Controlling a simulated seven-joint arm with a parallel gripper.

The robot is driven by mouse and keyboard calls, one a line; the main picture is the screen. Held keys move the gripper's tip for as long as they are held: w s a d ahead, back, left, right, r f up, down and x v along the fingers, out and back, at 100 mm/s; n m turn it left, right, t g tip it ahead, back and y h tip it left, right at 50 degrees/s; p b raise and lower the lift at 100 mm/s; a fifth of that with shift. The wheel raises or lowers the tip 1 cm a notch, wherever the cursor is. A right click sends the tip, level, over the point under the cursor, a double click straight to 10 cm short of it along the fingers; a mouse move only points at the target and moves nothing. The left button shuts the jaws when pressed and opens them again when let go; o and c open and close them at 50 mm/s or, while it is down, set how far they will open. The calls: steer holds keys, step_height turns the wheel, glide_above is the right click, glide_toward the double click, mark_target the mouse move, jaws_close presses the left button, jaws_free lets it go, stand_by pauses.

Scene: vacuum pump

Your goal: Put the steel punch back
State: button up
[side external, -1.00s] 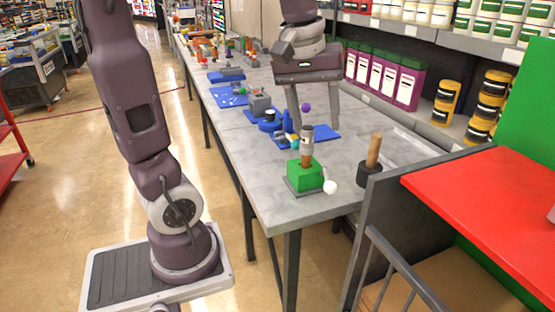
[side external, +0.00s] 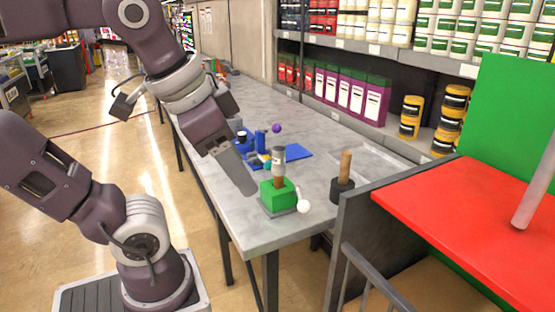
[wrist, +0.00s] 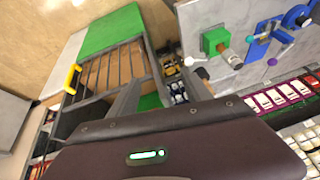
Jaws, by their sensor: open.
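A plain grey metal rod (side external: 535,185) stands tilted on the red top at the right edge of the side view, cut off by the frame. It may be the steel punch; I cannot tell for sure. A grey cylinder on a brown stem (side external: 278,160) stands in a green block (side external: 277,194) near the table's front end. The green block also shows in the wrist view (wrist: 215,41). My gripper (side external: 247,188) points down, left of the green block and apart from it. In the wrist view its fingers (wrist: 163,72) are spread with nothing held between them.
A wooden handle in a black base (side external: 343,185) stands right of the green block. A white ball (side external: 303,206) sits at the block's corner. Blue parts (side external: 290,153) lie behind on the grey table (side external: 225,195). The red top (side external: 450,205) and green panel (side external: 515,110) are at right.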

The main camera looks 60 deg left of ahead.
steer(key=w+a+f+m+g+y, duration=0.25)
steer(key=w+a+m, duration=0.2)
steer(key=a, duration=0.25)
step_height(320, 180, up, 2)
steer(key=r+m+y, duration=0.1)
steer(key=m+y, duration=0.9)
steer(key=m, duration=0.5)
glide_above(280, 157)
steer(key=d, duration=0.3)
steer(key=shift+t, duration=0.45)
steer(key=f, duration=1.3)
steer(key=shift+s+a, duration=0.25)
steer(key=shift+s, duration=0.05)
steer(key=shift+h, duration=0.25)
steer(key=x, duration=0.7)
steer(key=shift+a, duration=0.2)
steer(key=shift+c, duration=0.5)
jaws_close()
